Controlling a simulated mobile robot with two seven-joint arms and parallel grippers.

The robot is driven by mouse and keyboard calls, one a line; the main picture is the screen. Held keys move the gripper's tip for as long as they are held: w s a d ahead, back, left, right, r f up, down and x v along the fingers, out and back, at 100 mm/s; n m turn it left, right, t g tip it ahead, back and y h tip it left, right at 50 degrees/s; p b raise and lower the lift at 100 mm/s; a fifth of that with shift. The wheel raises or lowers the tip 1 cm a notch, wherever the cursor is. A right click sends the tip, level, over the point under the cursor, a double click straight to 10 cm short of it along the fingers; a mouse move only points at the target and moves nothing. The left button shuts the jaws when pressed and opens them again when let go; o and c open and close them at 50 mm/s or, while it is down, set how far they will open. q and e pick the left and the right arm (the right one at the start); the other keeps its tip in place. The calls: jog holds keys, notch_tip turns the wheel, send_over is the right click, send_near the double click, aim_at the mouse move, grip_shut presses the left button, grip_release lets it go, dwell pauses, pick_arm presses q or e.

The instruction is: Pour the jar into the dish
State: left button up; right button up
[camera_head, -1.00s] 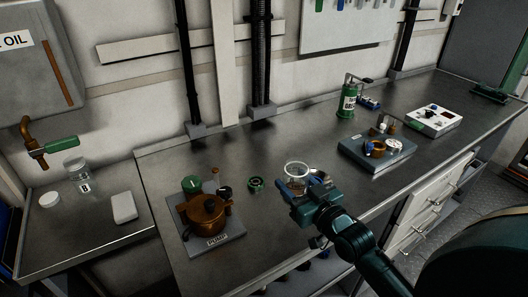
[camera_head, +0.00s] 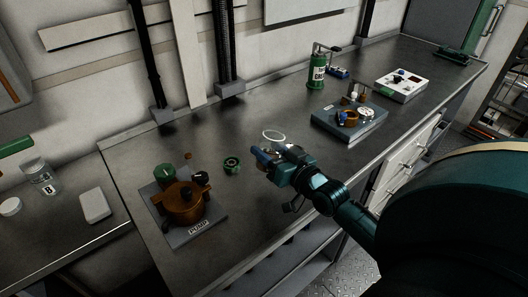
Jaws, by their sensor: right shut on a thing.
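A clear vessel with a round pale rim (camera_head: 273,135) shows at the fingers of my right gripper (camera_head: 268,156), which is shut on it above the bench. The fingers hide its lower part, so I cannot tell its contents or whether it is the jar or the dish. A clear jar labelled B (camera_head: 40,176) stands upright on the lower bench at the left, apart from the gripper. A brown ring-shaped piece (camera_head: 347,117) sits on a blue-grey block at the right; I cannot tell whether it is a dish. My left gripper is out of view.
The pump (camera_head: 182,203) on its grey plate stands at the left of the bench (camera_head: 290,226), with a small green-black ring (camera_head: 232,165) beside it. A green can (camera_head: 317,70) and a white box (camera_head: 400,85) stand farther back. A white block (camera_head: 94,207) lies near jar B.

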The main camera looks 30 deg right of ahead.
jog(key=shift+w+d+f+m, duration=0.15)
jog(key=shift+d+f+m, duration=0.1)
jog(key=shift+d+m, duration=0.3)
jog(key=shift+w+d+f+m, duration=0.1)
jog(key=shift+d+f+m, duration=0.15)
jog(key=shift+d+m, duration=0.3)
notch_tip(320, 180, down, 2)
jog(key=m+g, duration=0.1)
jog(key=m, duration=0.3)
jog(key=shift+a, duration=0.1)
jog(key=shift+r, duration=0.1)
jog(key=shift+a+r+m+y, duration=0.15)
jog(key=shift+r+m+y, duration=0.3)
jog(key=shift+m, duration=0.65)
jog(key=shift+f, duration=0.1)
jog(key=shift+f+m, duration=0.25)
jog(key=shift+m, duration=0.55)
